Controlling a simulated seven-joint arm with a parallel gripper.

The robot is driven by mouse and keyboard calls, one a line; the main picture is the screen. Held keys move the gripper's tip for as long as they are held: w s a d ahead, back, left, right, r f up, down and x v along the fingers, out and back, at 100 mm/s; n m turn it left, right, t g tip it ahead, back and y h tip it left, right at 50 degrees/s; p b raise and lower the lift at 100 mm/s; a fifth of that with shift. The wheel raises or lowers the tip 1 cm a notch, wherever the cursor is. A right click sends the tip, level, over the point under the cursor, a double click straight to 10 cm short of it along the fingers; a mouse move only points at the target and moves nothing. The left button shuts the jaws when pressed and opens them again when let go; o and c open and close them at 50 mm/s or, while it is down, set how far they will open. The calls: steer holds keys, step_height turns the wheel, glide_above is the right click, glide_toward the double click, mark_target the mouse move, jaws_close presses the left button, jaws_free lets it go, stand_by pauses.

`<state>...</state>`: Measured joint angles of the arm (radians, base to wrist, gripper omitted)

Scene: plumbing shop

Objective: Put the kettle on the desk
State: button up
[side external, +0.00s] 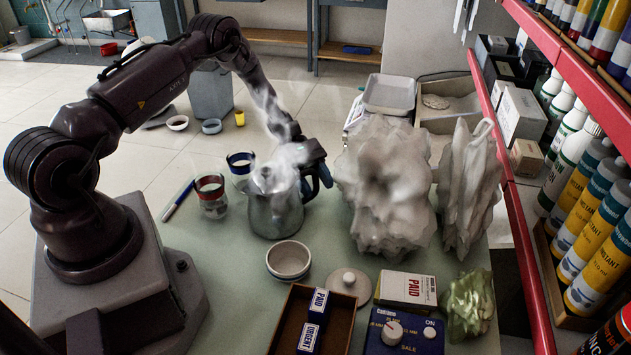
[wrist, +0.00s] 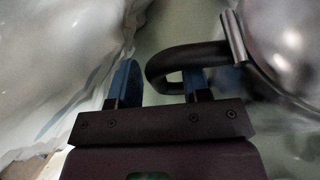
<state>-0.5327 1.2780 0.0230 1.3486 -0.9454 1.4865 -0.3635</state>
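The kettle (side external: 272,208) is a metal vessel with a dark handle. It appears upright on the pale green desk (side external: 225,272), left of the big grey-white lumps. My gripper (side external: 318,178) is at the kettle's right side, by the handle. In the wrist view, my gripper (wrist: 160,80) is open with two blue fingers apart. The black handle (wrist: 185,58) curves between them. The right finger is inside the handle loop, and the left finger is outside it. The kettle's shiny body (wrist: 288,45) fills the upper right. Whether either finger touches the handle is unclear.
Large crumpled lumps (side external: 385,185) stand close right of my gripper. Two glass jars (side external: 211,195) and a marker (side external: 178,200) lie left of the kettle. A round bowl (side external: 288,260) and brown tray (side external: 335,325) are in front. A red-edged shelf (side external: 505,160) borders the right.

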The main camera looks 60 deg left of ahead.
steer(key=shift+a+r, duration=0.3)
steer(key=v, duration=1.1)
steer(key=w+d+r+m+g+y, duration=0.1)
steer(key=d+r+m+y, duration=0.25)
steer(key=r, duration=0.65)
steer(key=s+d+r+m+y, duration=0.45)
steer(key=d+r, duration=0.35)
steer(key=r, duration=0.3)
steer(key=s+d+r+m+t+y, duration=0.2)
steer(key=s+d+m+t, duration=0.1)
steer(key=s, duration=0.5)
steer(key=s+d+r+m+t+y, duration=0.3)
steer(key=s+m, duration=0.3)
steer(key=s, duration=0.2)
steer(key=shift+s+d+r+y, duration=0.3)
steer(key=shift+s+d, duration=0.1)
steer(key=shift+d, duration=0.5)
